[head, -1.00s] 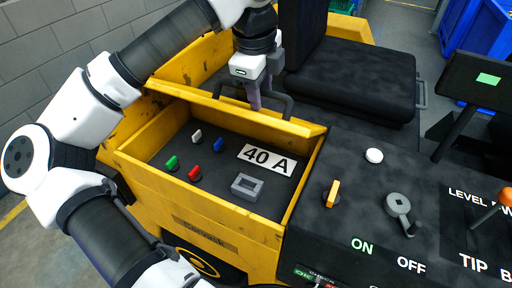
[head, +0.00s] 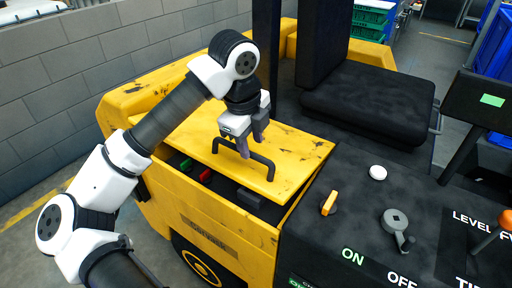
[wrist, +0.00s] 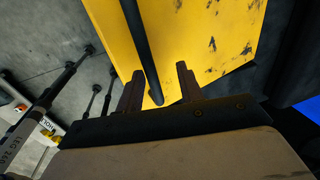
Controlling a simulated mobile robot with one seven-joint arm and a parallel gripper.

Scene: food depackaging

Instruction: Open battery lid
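The yellow battery lid (head: 295,160) lies low over the battery compartment, tilted, with a gap along its front edge. Its black handle (head: 265,161) stands up from its top. My gripper (head: 245,150) is at the handle, fingers pointing down. In the wrist view, the two fingers (wrist: 160,85) are apart, with the black handle bar (wrist: 139,45) running between them and clear space on both sides. The yellow lid (wrist: 215,35) fills the upper middle there. Whether the fingers touch the handle cannot be told.
Red (head: 205,175) and green (head: 186,164) parts show through the gap. The black control panel (head: 345,225) with an orange switch (head: 329,203) and grey lever (head: 397,222) is at right. The black seat (head: 370,100) is behind; a grey wall (head: 60,85) is at left.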

